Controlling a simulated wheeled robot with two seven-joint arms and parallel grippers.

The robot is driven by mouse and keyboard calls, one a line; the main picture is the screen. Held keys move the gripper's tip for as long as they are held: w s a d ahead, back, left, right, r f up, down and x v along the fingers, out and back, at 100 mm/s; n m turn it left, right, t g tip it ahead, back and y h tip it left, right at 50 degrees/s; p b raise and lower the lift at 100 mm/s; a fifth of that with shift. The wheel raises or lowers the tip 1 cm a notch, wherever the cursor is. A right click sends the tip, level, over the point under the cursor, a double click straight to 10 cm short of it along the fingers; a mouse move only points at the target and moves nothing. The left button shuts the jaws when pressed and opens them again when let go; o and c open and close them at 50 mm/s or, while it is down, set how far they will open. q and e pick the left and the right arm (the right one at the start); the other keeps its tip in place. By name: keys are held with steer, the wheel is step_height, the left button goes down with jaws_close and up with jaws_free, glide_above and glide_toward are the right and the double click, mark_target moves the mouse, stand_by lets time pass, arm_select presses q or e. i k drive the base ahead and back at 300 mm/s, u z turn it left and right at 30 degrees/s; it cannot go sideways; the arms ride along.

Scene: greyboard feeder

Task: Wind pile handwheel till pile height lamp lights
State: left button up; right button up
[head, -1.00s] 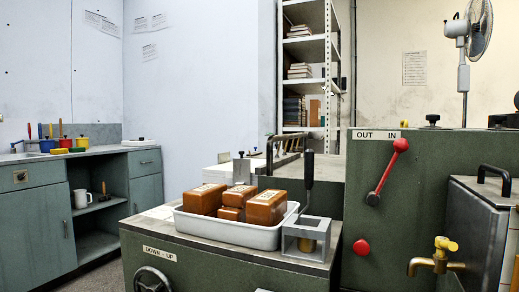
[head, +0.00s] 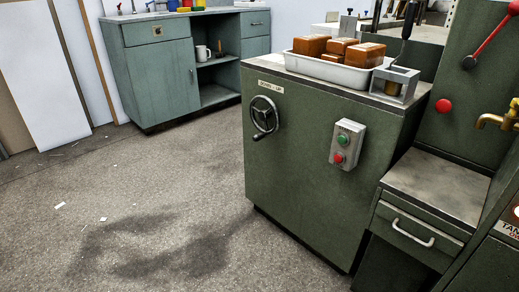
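The pile handwheel (head: 264,117) is a dark spoked wheel with a crank handle at its lower left. It sits on the front of the green machine cabinet (head: 305,180), near its upper left. A small label plate (head: 271,87) is just above it; in the earlier view it reads DOWN UP. I cannot make out a pile height lamp. A control box with a green button (head: 344,139) and a red button (head: 338,158) is to the right of the wheel. Neither of my grippers is in view.
A white tray (head: 325,68) with several brown blocks stands on the cabinet top. A low drawer unit (head: 417,230) juts out at the right, beside a brass tap (head: 495,122). The speckled floor (head: 150,200) in front and left is clear except for paper scraps.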

mark_target(264, 115)
steer(key=z, duration=0.3)
steer(key=i, duration=1.2)
steer(key=u, duration=0.05)
